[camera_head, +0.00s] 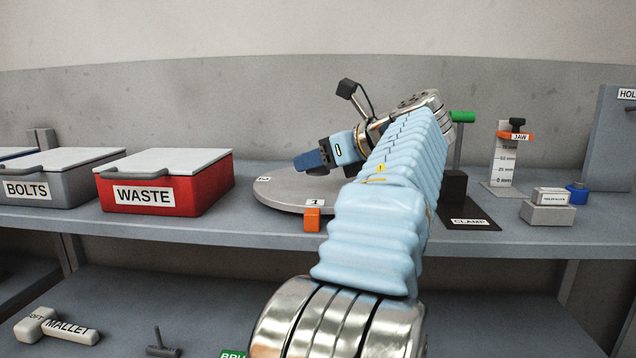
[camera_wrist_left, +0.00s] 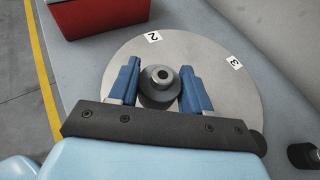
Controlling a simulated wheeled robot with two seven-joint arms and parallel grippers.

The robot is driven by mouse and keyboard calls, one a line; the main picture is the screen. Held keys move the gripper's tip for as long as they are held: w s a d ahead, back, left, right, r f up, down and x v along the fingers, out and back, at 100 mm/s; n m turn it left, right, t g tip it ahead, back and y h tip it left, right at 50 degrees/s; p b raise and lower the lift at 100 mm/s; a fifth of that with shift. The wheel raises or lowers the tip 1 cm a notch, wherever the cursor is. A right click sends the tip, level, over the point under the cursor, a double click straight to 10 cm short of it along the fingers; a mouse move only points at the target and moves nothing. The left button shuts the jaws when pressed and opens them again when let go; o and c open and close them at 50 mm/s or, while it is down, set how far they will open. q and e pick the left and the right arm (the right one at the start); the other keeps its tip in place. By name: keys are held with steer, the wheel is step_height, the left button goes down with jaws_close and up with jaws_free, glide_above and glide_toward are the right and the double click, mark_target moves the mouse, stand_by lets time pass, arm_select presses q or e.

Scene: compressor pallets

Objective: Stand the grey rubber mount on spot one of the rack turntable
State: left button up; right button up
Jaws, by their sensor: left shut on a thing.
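The grey rubber mount (camera_wrist_left: 160,83), a round dark piece with a lighter top and a centre hole, is upright between the blue fingers of my left gripper (camera_wrist_left: 160,86), which is shut on it. In the head view my left gripper (camera_head: 312,160) is over the left part of the rack turntable (camera_head: 278,195), a flat grey disc that also shows in the wrist view (camera_wrist_left: 208,65). I cannot tell whether the mount touches the disc. Label 1 (camera_head: 314,202) is at the disc's front edge; labels 2 (camera_wrist_left: 152,37) and 3 (camera_wrist_left: 235,62) show in the wrist view.
A red WASTE box (camera_head: 165,183) stands left of the turntable, with a grey BOLTS box (camera_head: 50,180) beyond it. An orange block (camera_head: 312,219) is at the turntable's front. A CLAMP plate (camera_head: 470,216) and height gauge (camera_head: 506,160) stand to the right. My arm hides the disc's right side.

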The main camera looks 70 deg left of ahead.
mark_target(328, 173)
arm_select(q)
step_height(328, 173, down, 4)
steer(key=shift+w+a+r+b, duration=0.1)
steer(key=shift+a+r+b, duration=0.05)
steer(key=shift+b, duration=0.8)
steer(key=shift+r, duration=0.1)
steer(key=o, duration=1.1)
steer(key=shift+c, duration=0.2)
steer(key=shift+r, duration=0.1)
steer(key=p+v, duration=0.3)
steer(key=v, duration=0.8)
steer(key=shift+w+d+r+p, duration=0.15)
steer(key=shift+d+p, duration=0.2)
